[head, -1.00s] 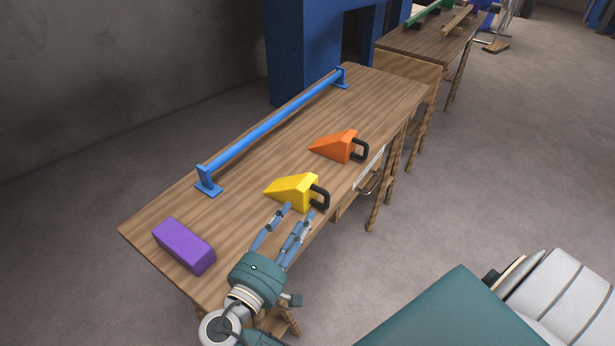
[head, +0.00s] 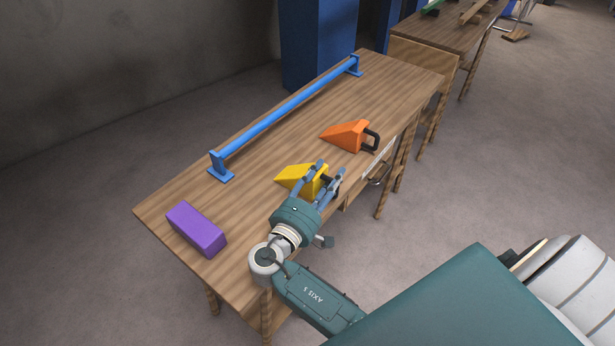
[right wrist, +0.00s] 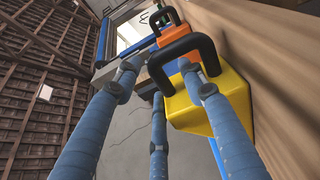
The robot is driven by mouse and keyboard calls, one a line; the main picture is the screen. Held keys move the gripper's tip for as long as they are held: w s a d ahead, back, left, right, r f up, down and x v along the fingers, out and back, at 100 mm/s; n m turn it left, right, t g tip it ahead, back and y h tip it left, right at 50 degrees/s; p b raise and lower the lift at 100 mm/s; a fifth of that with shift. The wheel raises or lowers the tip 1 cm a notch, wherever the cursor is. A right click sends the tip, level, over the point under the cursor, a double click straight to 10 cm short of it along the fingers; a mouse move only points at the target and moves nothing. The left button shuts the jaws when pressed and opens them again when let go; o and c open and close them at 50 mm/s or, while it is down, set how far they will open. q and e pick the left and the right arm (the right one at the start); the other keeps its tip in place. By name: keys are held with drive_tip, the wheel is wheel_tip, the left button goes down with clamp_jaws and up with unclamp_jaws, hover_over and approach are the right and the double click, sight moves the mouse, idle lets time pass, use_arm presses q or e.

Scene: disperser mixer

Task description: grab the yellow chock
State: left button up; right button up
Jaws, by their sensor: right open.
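The yellow chock (head: 296,177) is a wedge with a black handle, lying on the wooden table near its front edge. My right gripper (head: 329,172) is open, with its fingers over and beside the handle end of the chock, partly hiding it. In the right wrist view the yellow chock (right wrist: 228,103) and its black handle (right wrist: 183,58) show just past the open fingers (right wrist: 160,75). The handle appears near the fingertips; I cannot tell whether they touch it. My left gripper is not in view.
An orange chock (head: 345,135) with a black handle lies farther along the table (head: 255,205). A purple block (head: 197,229) lies at the near left end. A blue rail (head: 285,115) runs along the back edge. A second table (head: 440,40) stands behind.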

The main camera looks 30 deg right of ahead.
clamp_jaws()
idle(0.4)
